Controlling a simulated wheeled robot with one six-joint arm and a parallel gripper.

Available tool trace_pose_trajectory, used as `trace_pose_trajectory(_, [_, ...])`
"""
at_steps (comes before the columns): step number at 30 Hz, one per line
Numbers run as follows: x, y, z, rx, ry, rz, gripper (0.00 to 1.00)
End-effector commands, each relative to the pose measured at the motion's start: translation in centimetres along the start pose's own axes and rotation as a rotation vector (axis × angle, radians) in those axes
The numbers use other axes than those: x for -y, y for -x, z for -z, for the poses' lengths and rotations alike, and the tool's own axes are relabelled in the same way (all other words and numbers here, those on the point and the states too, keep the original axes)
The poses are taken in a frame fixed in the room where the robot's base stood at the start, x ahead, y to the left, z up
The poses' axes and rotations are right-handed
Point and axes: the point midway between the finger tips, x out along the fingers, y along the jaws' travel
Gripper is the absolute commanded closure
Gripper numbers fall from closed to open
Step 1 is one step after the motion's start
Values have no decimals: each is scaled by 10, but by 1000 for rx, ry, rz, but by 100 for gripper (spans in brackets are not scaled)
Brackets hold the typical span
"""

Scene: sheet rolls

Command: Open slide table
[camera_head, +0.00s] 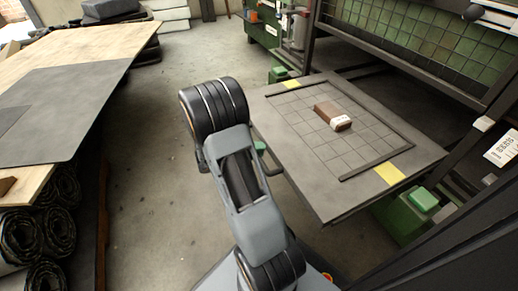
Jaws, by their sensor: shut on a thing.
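The slide table (300,168) is a flat dark grey plate at the right of the head view. It juts out from under a green machine frame toward my arm. It has a marked grid, dark edge strips and yellow patches. A dark bar handle (272,165) shows at its left edge, right beside my arm. My arm's links cover the middle of the picture and hide my gripper, so its jaws and any contact with the handle cannot be seen.
A brown block with a white label (333,116) lies on the grid. A wooden table with a dark sheet (75,105) stands at left, above several dark rolls (42,235). Bare concrete floor (140,190) lies between. A green machine (420,40) stands behind.

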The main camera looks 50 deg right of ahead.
Motion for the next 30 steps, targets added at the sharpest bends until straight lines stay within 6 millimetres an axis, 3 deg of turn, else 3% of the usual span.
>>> trace_pose_trajectory(12, [2, 2, 0, 3, 0, 3, 100])
trace_pose_trajectory(13, [2, 2, 0, 2, 0, 3, 77])
trace_pose_trajectory(20, [1, 2, 0, 2, -1, 2, 55])
trace_pose_trajectory(30, [0, 6, 0, 0, -1, 1, 54])
